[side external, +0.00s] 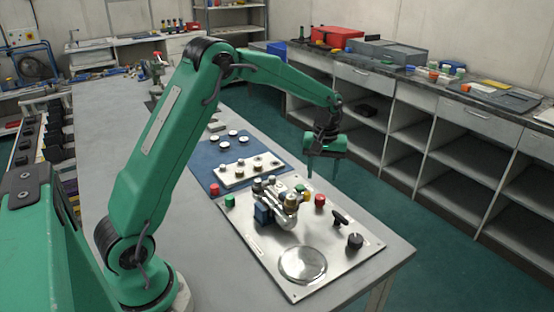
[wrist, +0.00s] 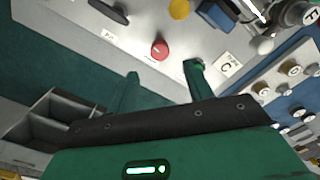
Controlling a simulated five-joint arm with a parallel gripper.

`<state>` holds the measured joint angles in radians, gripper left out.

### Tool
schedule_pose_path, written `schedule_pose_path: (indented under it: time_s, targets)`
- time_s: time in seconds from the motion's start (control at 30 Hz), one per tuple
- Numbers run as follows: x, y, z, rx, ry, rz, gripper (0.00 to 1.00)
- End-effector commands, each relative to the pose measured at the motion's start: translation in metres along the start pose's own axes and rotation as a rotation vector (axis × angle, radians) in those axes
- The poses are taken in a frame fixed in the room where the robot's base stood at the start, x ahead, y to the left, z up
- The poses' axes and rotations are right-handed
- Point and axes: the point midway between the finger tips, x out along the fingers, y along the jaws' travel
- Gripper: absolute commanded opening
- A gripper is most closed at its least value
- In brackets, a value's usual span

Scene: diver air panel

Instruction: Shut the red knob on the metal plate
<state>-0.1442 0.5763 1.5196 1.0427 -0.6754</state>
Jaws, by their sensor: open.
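The metal plate (side external: 262,235) lies on the bench and carries several knobs and fittings. The red knob (side external: 320,199) stands near the plate's right edge, beside a yellow knob (side external: 306,195). In the wrist view the red knob (wrist: 159,49) shows a pale mark on its top; which setting this means I cannot tell. My gripper (side external: 322,168) is above and behind the red knob, pointing down, apart from it. In the wrist view my gripper (wrist: 161,72) is open and empty, with the knob just beyond the gap between its fingertips. The right fingertip is near a label marked C (wrist: 228,65).
A blue mat (side external: 208,150) lies behind.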

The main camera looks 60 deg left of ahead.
Motion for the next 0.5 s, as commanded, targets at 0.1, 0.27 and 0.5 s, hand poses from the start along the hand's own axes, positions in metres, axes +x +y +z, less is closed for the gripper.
schedule_pose_path:
  time_s: [0.1, 0.27, 0.5]
  targets:
    - [0.003, 0.001, -0.002, -0.007, -0.003, -0.002, 0.51]
    - [0.004, 0.001, -0.002, -0.007, -0.003, -0.002, 0.51]
    - [0.017, 0.0, -0.002, -0.007, -0.005, -0.004, 0.51]
